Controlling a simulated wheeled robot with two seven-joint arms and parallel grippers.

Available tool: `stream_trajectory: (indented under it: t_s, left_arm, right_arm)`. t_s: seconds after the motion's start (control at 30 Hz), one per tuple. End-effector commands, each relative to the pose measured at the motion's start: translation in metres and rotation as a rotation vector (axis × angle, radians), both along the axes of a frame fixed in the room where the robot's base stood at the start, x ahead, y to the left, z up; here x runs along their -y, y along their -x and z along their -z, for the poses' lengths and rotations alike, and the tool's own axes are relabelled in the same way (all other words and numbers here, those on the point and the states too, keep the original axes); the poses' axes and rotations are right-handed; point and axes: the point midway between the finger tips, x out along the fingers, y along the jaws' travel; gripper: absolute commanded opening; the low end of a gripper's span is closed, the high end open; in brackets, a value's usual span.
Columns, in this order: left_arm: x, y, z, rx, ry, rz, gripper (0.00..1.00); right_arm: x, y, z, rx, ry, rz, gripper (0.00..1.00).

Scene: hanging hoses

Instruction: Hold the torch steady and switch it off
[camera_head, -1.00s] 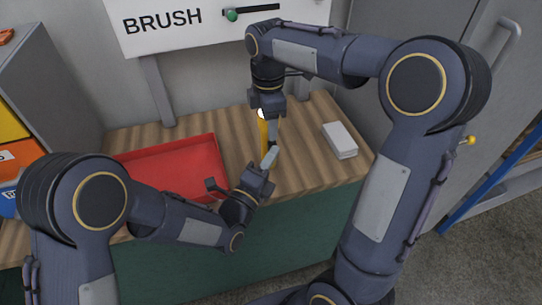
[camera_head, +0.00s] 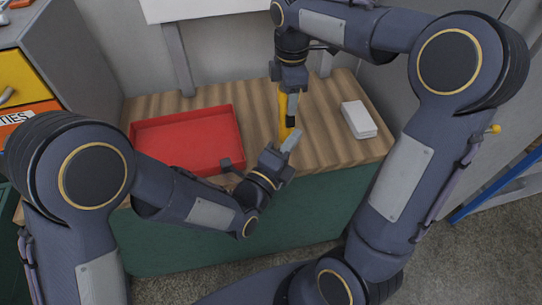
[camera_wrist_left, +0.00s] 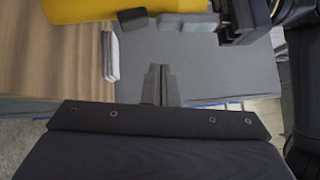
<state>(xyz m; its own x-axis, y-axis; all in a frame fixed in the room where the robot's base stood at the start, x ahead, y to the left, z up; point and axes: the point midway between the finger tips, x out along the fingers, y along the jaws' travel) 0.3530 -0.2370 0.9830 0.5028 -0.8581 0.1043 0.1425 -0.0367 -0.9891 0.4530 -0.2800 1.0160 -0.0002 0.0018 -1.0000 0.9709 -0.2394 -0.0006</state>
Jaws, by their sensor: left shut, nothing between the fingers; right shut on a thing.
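The yellow torch (camera_head: 283,104) stands roughly upright above the wooden worktop, partly hidden by my grippers. In the left wrist view its yellow body (camera_wrist_left: 80,9) crosses the top left. My right gripper (camera_head: 291,104) comes down from above and is shut on the torch; its fingers (camera_wrist_left: 180,21) also show at the top of the left wrist view. My left gripper (camera_head: 291,139) is shut and empty, just below and in front of the torch. Its closed fingertips (camera_wrist_left: 161,70) show a gap to the torch in the left wrist view. I cannot make out the switch.
A red tray (camera_head: 187,171) lies left of the torch on the worktop (camera_head: 318,157). A white block (camera_head: 358,119) lies to the right. A drawer cabinet (camera_head: 25,75) stands at the left and a white board (camera_head: 205,8) is behind. Bare worktop lies between torch and block.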

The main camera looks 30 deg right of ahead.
Motion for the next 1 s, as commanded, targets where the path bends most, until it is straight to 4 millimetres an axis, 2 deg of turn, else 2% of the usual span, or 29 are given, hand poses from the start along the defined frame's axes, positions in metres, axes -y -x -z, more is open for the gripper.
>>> stream_trajectory:
  t_s: [0.03, 0.2, 0.4, 0.6, 0.93, 0.97, 1.0]
  left_arm:
    - [-0.014, 0.004, -0.002, -0.001, -0.002, -0.005, 0.00]
    - [-0.046, 0.023, -0.009, 0.000, -0.001, -0.005, 0.00]
    - [-0.071, 0.037, -0.014, 0.001, 0.000, -0.006, 0.00]
    - [-0.079, 0.042, -0.015, 0.000, -0.001, -0.006, 0.00]
    - [-0.079, 0.042, -0.015, 0.000, -0.001, -0.005, 0.00]
    - [-0.079, 0.042, -0.015, 0.000, -0.001, -0.005, 0.00]
    - [-0.079, 0.042, -0.015, 0.000, -0.001, -0.005, 0.00]
  right_arm:
    - [0.000, 0.000, 0.000, 0.000, 0.000, 0.000, 0.20]
    - [0.000, 0.000, 0.000, 0.001, 0.000, 0.000, 0.20]
    - [0.000, 0.000, 0.000, 0.001, 0.000, 0.001, 0.20]
    - [0.000, 0.000, 0.000, 0.001, 0.000, 0.001, 0.20]
    - [0.000, 0.000, 0.000, 0.001, 0.000, 0.001, 0.20]
    - [0.000, 0.000, 0.000, 0.001, 0.000, 0.001, 0.49]
    - [0.000, 0.000, 0.000, 0.001, 0.000, 0.001, 0.54]
